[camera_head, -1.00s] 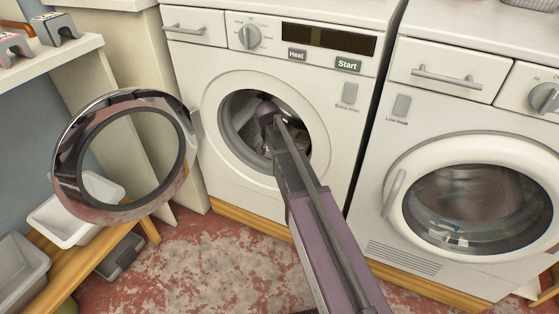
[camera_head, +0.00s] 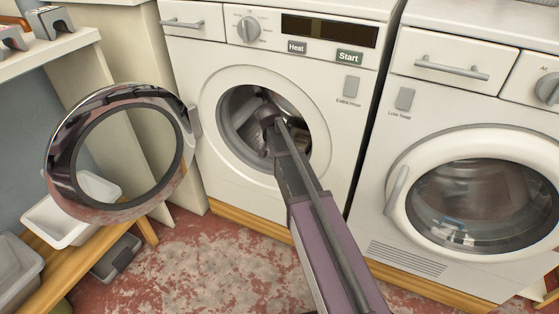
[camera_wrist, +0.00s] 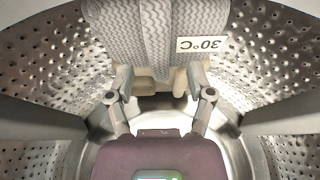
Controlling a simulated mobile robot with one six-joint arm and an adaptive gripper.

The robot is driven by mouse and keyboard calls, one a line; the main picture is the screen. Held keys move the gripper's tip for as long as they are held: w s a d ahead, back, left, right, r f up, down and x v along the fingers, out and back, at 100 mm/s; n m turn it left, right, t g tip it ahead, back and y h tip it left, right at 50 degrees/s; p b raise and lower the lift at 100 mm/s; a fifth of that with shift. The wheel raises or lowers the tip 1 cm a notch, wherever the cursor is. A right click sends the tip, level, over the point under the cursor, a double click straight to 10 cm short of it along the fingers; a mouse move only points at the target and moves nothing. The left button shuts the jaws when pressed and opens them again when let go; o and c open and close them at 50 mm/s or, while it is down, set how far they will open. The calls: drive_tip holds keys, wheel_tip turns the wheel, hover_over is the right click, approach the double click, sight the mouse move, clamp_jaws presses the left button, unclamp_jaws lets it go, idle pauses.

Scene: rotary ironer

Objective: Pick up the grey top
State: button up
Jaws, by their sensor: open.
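A grey cloth with a wavy pattern, which looks like the grey top (camera_wrist: 112,28), lies in the drum at the top of the wrist view. A white tag reading 30°C (camera_wrist: 202,44) shows upside down at its right side. My gripper (camera_wrist: 160,78) is open, its two fingers spread apart at the cloth's lower edge. I cannot tell whether they touch it. A plain beige part (camera_wrist: 150,86) shows between the fingertips, and I cannot tell whether it belongs to the same garment. In the head view my arm reaches through the washer opening, and the fingers are hidden.
The perforated drum wall (camera_wrist: 50,70) curves close on both sides. The washer (camera_head: 225,90) has its round door (camera_head: 62,165) swung open to the left. A second machine (camera_head: 385,165) with a closed door stands at right. A white bin (camera_head: 55,220) sits on the wooden shelf at left.

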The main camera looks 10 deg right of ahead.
drive_tip(key=shift+b+x, duration=1.05)
drive_tip(key=shift+x, duration=0.4)
clamp_jaws()
